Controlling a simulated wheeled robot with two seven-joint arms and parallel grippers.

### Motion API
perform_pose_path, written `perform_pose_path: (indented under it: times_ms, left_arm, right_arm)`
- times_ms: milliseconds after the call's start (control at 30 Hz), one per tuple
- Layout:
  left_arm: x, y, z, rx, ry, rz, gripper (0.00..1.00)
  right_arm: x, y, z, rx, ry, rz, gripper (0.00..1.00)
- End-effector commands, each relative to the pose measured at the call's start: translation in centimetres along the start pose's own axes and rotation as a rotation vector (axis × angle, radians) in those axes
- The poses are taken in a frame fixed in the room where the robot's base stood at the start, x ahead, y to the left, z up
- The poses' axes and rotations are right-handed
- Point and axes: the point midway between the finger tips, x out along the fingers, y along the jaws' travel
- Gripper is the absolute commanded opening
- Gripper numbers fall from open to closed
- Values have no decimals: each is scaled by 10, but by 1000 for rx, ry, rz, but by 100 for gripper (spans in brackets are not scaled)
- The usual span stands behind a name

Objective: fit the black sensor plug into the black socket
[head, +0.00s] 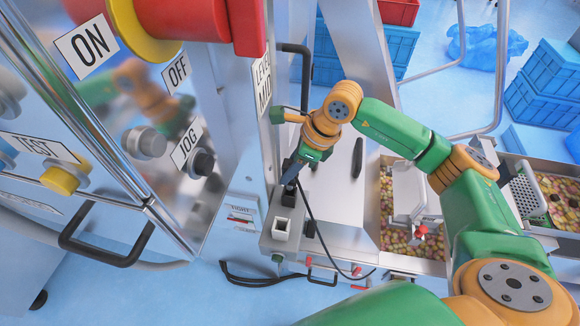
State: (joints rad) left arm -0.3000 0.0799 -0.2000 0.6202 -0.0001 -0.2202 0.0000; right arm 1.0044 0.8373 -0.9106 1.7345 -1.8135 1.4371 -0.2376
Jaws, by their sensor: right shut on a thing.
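My right gripper (290,176) comes down from the green and orange arm over a metal ledge beside the machine column. It is shut on the black sensor plug, which is mostly hidden by the fingers. A black cable (318,226) runs from the gripper down to the right. A black socket (288,198) stands on the ledge just below the fingertips. I cannot tell whether the plug touches it. A white square socket (281,229) stands nearer, in front of the black one. My left gripper is not in view.
A machine panel with ON, OFF, JOG and TEST labels and a black handle (104,240) fills the left. A LEVEL MID label (263,86) is on the column. Trays of snacks (430,246) lie to the right. Blue crates (545,85) stand at the back right.

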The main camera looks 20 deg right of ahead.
Motion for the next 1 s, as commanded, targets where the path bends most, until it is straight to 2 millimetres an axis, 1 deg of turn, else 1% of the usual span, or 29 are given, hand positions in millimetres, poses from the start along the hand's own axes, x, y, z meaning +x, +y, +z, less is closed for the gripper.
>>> perform_pose_path:
  times_ms: [200,600,800,1000]
  left_arm:
    - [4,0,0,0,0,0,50]
    - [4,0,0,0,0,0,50]
    - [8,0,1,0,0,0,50]
    - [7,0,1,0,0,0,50]
  right_arm:
    - [1,0,0,-1,-1,0,0]
    - [0,0,0,0,0,0,0]
    - [1,0,0,-1,0,0,0]
    - [0,0,0,0,0,0,0]
